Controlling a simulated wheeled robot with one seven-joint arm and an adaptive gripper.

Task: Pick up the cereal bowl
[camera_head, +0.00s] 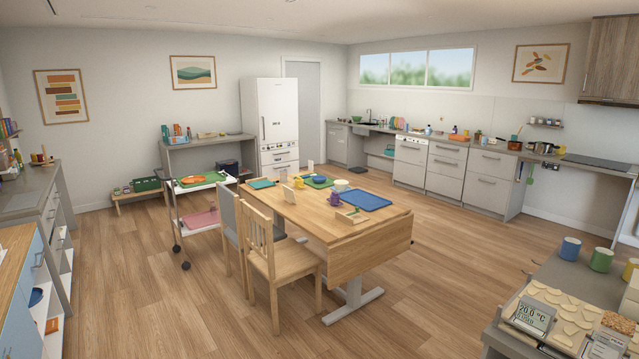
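Two bowl-like items stand on the wooden table (290,207) in the middle of the room. One is a small white bowl (341,185) near the table's far edge. My gripper is not in view.
A blue tray (367,201) and a purple jug (334,198) share the table. A wooden chair (277,255) stands at its near-left side. A wheeled cart (199,203) is left. A counter with mugs (570,248) is at right. The front floor (190,310) is clear.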

